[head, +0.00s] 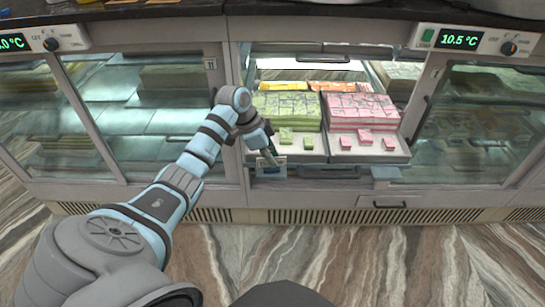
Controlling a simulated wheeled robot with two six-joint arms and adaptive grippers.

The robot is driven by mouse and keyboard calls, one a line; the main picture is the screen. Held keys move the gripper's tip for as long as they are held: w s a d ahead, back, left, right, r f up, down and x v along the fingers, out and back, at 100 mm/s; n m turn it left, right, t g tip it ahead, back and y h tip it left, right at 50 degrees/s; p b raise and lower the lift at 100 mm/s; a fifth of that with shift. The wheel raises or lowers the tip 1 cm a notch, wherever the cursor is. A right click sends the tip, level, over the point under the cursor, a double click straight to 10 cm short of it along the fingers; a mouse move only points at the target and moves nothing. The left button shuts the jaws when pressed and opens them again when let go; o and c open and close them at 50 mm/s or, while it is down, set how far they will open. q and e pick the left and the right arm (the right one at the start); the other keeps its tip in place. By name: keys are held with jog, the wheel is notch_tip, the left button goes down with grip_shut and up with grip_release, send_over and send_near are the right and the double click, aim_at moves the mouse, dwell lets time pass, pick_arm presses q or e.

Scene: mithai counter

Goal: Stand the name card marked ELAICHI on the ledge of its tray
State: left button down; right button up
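My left gripper (270,156) reaches into the open middle bay of the counter and points down at the front of the tray with green sweets (309,156). A small pale card with a blue lower part (264,171) shows at its fingertips, by the front left of that tray. The card's lettering is too small to read, and the fingers partly cover it. I cannot tell whether the fingers are shut on it or only in front of it. My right gripper is not in view.
A tray of pink sweets (371,157) stands to the right of the green one. Orange sweets (335,86) lie farther back. Closed glass panels (140,120) flank the bay. The marbled floor (330,250) in front is clear.

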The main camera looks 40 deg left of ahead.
pick_arm(q)
jog(key=c, duration=1.7)
grip_release()
jog(key=shift+r, duration=0.1)
jog(key=v, duration=1.2)
